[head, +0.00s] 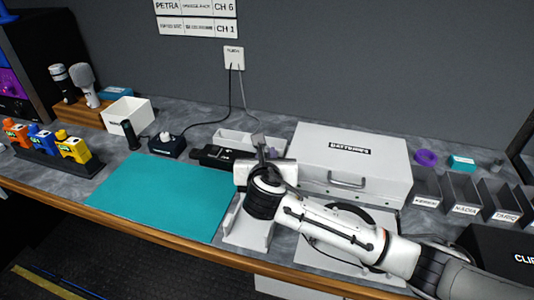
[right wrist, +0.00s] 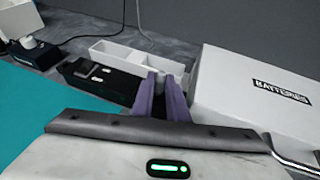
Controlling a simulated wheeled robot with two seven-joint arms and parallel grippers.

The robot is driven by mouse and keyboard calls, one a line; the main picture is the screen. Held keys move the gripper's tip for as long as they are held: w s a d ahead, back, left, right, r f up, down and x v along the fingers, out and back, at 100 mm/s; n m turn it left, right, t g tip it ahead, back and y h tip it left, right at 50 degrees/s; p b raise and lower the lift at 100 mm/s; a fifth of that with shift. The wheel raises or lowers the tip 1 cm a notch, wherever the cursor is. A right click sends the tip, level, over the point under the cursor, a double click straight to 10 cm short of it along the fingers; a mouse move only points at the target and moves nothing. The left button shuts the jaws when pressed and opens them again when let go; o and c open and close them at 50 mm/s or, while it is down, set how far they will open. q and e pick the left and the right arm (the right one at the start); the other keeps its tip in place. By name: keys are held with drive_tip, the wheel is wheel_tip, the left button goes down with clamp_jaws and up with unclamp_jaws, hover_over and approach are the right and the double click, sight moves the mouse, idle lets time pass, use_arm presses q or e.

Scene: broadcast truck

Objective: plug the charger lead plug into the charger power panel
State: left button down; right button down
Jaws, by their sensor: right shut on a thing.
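My right gripper (head: 262,150) reaches over the counter just right of the black charger (head: 216,157). In the right wrist view its purple fingers (right wrist: 164,98) are closed on a small pale piece (right wrist: 167,77), which looks like the charger lead plug; the fingers hide most of it. A grey lead (head: 246,103) runs from the wall plate (head: 234,57) down toward this gripper. My left gripper is out of view.
A white box labelled BATTERIES (head: 352,160) stands close on the right. A shallow white tray (head: 235,138) lies behind the charger. A teal mat (head: 165,193) is clear at the left. A black device (head: 167,146) with its own cord stands beyond the mat.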

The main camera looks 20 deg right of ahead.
drive_tip(key=shift+f+b, duration=0.4)
drive_tip(key=shift+f, duration=0.8)
idle(0.5)
drive_tip(key=c, duration=1.7)
unclamp_jaws()
drive_tip(key=shift+o, duration=0.2)
drive_tip(key=v, duration=1)
drive_tip(key=shift+s, duration=0.2)
